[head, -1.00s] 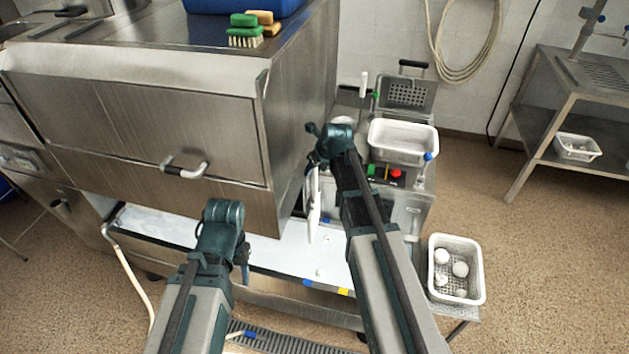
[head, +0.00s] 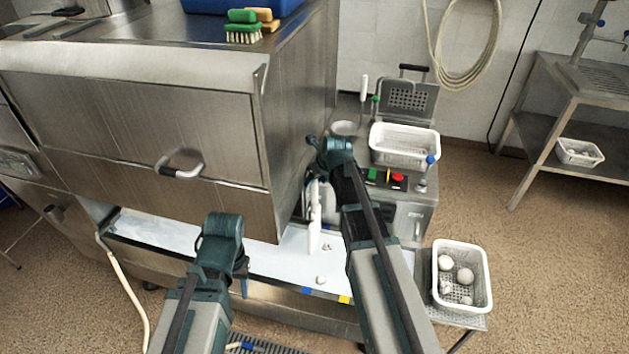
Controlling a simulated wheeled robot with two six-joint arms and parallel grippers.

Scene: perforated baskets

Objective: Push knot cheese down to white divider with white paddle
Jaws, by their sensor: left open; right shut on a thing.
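The white paddle (head: 315,217) hangs upright over the white channel (head: 270,258) under the steel machine. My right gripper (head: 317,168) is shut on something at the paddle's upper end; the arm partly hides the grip. A small white knot cheese (head: 321,280) lies on the channel near its front edge, in front of the paddle. Another small white piece (head: 328,247) shows just right of the paddle's lower end. Whether the paddle touches either cannot be told. My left gripper (head: 243,282) is open and empty at the channel's front edge, left of the cheese. I cannot make out the white divider.
Blue (head: 306,291) and yellow (head: 344,299) marks sit on the channel's front edge. A white perforated basket (head: 462,308) with several cheese balls stands at right. An empty-looking white basket (head: 404,160) sits on the machine behind my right arm. The steel drawer (head: 130,130) overhangs the channel.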

